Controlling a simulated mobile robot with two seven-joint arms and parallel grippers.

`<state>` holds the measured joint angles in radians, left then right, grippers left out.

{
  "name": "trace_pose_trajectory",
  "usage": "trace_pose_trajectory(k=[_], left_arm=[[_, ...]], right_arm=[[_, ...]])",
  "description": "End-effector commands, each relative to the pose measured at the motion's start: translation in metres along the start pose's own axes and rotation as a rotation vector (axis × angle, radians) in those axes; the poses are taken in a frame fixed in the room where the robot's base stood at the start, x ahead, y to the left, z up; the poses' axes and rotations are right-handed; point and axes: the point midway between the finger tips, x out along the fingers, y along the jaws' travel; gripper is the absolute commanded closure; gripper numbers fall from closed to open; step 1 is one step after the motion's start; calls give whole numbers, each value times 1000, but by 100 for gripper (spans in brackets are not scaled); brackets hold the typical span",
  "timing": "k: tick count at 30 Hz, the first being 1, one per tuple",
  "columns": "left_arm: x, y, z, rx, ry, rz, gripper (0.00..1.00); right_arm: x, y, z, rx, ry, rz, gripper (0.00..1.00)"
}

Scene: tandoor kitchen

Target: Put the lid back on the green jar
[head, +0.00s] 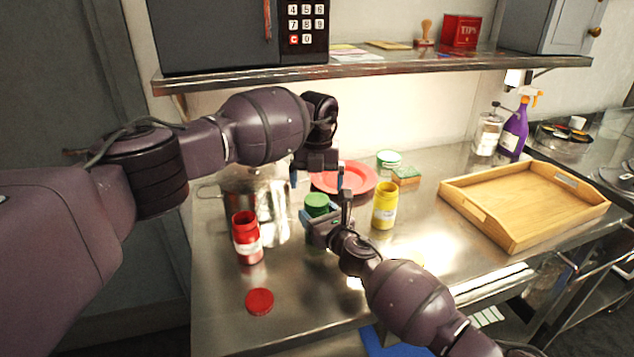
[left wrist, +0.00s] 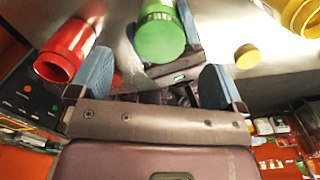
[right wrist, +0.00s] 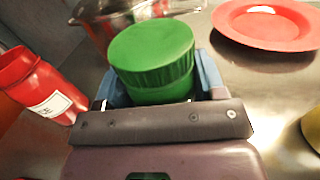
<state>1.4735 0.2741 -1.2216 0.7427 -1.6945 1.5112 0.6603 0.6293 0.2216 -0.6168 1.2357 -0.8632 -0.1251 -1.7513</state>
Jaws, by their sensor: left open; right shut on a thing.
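The green jar (head: 318,238) stands on the steel counter, mostly hidden in the head view by my right gripper (head: 326,212), which is shut on it. The green lid (head: 316,200) is on top of the jar. In the right wrist view the lid (right wrist: 152,45) looks level over the jar body (right wrist: 160,90), between the fingers. My left gripper (head: 316,181) is open and empty just above the lid, fingers pointing down. In the left wrist view the lid (left wrist: 160,32) lies ahead of the open fingers, apart from them.
An open red jar (head: 247,240) and its red lid (head: 260,301) are on the left. An open yellow jar (head: 384,206) stands right of the green jar; a yellow lid (left wrist: 247,56) lies nearby. Behind are a metal pot (head: 270,205) and red plate (head: 358,177). A wooden tray (head: 480,213) is right.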

Motion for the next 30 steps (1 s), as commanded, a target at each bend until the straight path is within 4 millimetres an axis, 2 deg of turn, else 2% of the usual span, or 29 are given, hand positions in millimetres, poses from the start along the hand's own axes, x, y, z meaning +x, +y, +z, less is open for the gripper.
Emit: trace_pose_trajectory(k=[11,17,24,30], left_arm=[[-4,0,0,0,-1,0,0],[-23,1,1,-1,-2,-1,0],[-60,0,0,0,-3,0,0],[-75,0,0,0,-1,0,0]], right_arm=[[0,-1,0,-1,1,-1,100],[0,-1,0,-1,1,-1,100],[0,-1,0,-1,1,-1,100],[0,-1,0,-1,1,-1,100]])
